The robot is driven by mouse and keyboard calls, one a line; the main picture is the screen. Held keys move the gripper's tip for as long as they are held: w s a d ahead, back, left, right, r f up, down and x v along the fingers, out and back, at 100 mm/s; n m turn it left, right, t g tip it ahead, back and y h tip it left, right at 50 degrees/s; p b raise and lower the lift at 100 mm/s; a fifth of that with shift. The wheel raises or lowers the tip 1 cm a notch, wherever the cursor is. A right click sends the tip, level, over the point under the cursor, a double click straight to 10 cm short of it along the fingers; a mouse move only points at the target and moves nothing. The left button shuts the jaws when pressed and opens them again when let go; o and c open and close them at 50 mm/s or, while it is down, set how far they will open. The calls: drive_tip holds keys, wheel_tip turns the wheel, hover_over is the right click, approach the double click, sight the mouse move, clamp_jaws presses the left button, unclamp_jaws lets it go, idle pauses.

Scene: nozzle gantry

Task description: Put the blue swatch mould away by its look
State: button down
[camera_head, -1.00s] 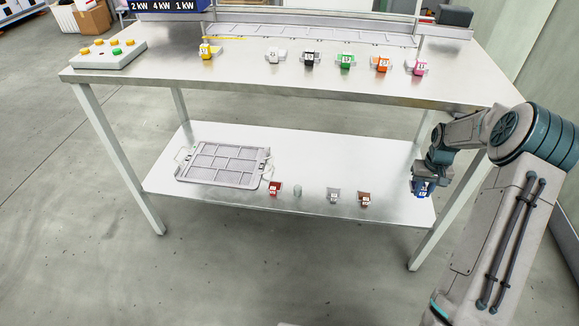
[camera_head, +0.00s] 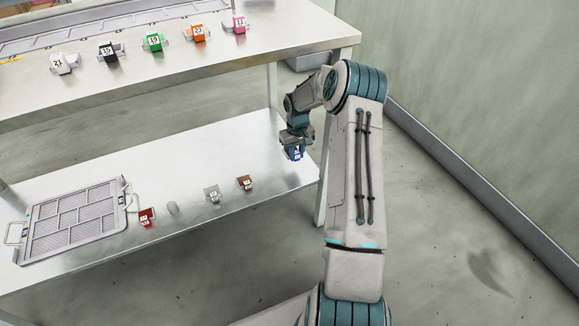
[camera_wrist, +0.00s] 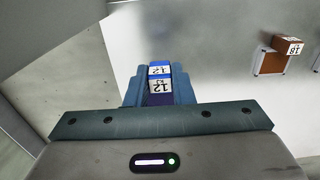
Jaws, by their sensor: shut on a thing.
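The blue swatch mould (camera_head: 294,154) is held in my gripper (camera_head: 295,146) at the right end of the lower shelf (camera_head: 245,135). It also shows in the wrist view (camera_wrist: 160,78), where its white label reads 12 and its blue body sits between the jaws. My gripper (camera_wrist: 160,92) is shut on it. In the head view the mould appears a little above the shelf; I cannot tell if it touches. A grey compartment tray (camera_head: 75,222) with handles lies on the lower shelf at the left.
Several numbered moulds, including a pink one (camera_head: 238,24), line the upper table (camera_head: 300,35). A table leg (camera_head: 324,180) stands close right of my gripper.

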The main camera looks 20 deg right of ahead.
sight(297, 160)
drive_tip(key=shift+f+b, duration=0.95)
drive_tip(key=shift+f, duration=2.15)
drive_tip(key=shift+f, duration=0.1)
drive_tip(key=shift+f, duration=0.15)
drive_tip(key=c, duration=1.3)
unclamp_jaws()
drive_tip(key=shift+o, duration=0.2)
wheel_tip(297, 160, up, 12)
drive_tip(key=p, duration=0.4)
drive_tip(key=shift+r, duration=0.25)
